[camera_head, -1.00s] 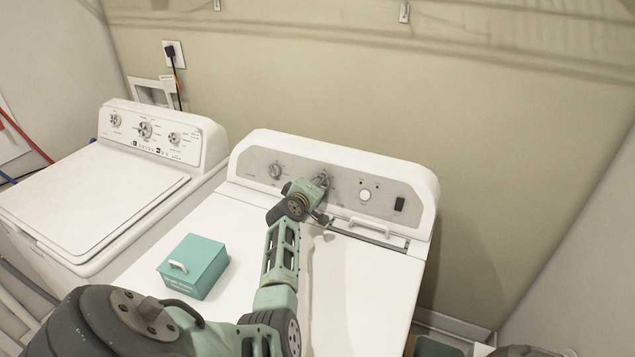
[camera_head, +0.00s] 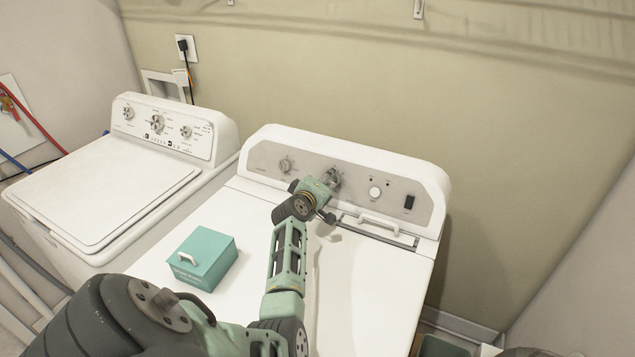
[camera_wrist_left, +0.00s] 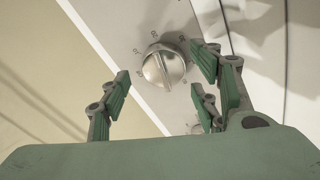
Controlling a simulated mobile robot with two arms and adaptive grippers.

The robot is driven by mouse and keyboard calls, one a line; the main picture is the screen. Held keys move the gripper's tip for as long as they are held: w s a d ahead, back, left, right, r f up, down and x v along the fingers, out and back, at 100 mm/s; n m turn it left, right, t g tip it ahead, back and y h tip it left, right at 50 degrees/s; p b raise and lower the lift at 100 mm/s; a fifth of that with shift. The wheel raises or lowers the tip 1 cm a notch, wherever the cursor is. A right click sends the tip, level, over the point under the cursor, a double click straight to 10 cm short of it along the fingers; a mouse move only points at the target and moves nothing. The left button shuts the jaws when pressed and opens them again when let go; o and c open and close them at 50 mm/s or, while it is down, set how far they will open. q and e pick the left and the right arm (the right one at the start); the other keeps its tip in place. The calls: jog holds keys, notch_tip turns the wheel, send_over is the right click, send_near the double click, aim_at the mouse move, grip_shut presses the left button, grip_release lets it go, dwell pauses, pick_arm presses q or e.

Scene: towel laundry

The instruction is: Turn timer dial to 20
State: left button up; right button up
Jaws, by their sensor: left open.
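The timer dial (camera_wrist_left: 164,67) is a round metal knob with a raised ridge, on a pale panel with printed numbers around it. In the left wrist view, it sits between the spread green fingers of my left gripper (camera_wrist_left: 160,80). The fingers are open, and I see no clear contact with the knob. In the head view, my left gripper (camera_head: 332,183) is at the middle of the right machine's control panel (camera_head: 350,166) and hides most of the dial. The numbers are too small to read the setting surely. My right gripper is not in view.
The panel also has a left knob (camera_head: 285,165), a white round button (camera_head: 375,192) and a black switch (camera_head: 409,202). A teal box (camera_head: 203,256) stands on the right machine's top (camera_head: 375,290). A second white machine (camera_head: 100,195) stands at the left.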

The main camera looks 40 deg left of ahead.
pick_arm(q)
jog(key=v, duration=0.9)
jog(key=shift+s+d+r, duration=0.2)
jog(key=shift+s, duration=0.1)
jog(key=shift+f, duration=0.1)
